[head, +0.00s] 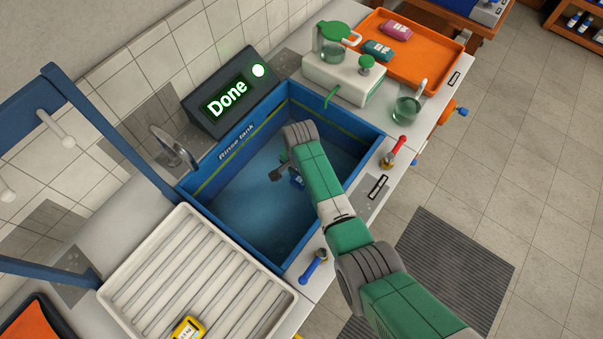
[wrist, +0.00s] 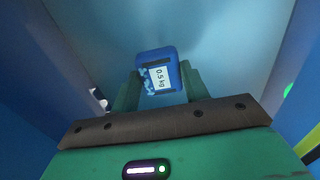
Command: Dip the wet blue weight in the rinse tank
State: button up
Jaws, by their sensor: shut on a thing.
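The blue weight (wrist: 158,80), with a white label reading 0.5 kg, is between the fingers of my gripper (wrist: 160,92) in the wrist view. Light blue spots show on its left side. In the head view the weight (head: 296,179) is a small blue piece partly hidden by my arm. My gripper (head: 284,173) is shut on it, inside the walls of the blue rinse tank (head: 228,155). I cannot tell how deep the weight is in the water. A display (head: 228,100) behind the tank reads "Done" beside a lit light.
A white ribbed drying rack (head: 150,240) with a yellow weight (head: 187,328) stands left of the tank. A tap (head: 172,143) rises at the tank's back edge. A white machine with a jug (head: 340,75) and an orange tray (head: 430,55) stand beyond it. The tank walls surround my gripper.

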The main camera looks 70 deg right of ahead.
dwell(0.5)
notch_tip(320, 180, up, 22)
jog(key=p, duration=1.7)
jog(key=shift+p, duration=0.4)
